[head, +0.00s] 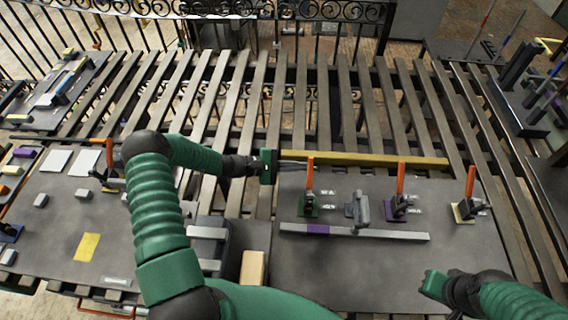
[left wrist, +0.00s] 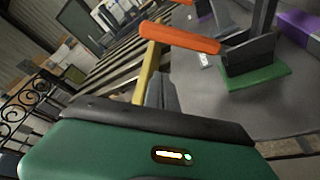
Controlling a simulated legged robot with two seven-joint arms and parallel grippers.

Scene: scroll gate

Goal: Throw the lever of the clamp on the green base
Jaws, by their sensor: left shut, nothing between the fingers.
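The clamp on the green base (head: 308,207) stands at the left of a row of clamps on the dark table in the head view. Its orange lever (head: 310,172) stands upright. My left gripper (head: 296,166) is shut and empty, just left of the lever; whether it touches cannot be told. In the left wrist view the green base (left wrist: 258,78) is at upper right, with a grey clamp body and an orange lever (left wrist: 180,37) reaching left over a yellow bar. The grey fingers (left wrist: 160,92) are partly hidden. My right gripper (head: 436,284) is at lower right, its jaws unclear.
A purple-based clamp (head: 400,208) and a cream-based clamp (head: 465,212) stand to the right, levers upright. A grey piece (head: 357,210) stands between. A long yellow bar (head: 365,159) lies behind, a grey bar (head: 385,235) in front. The table's front is bare.

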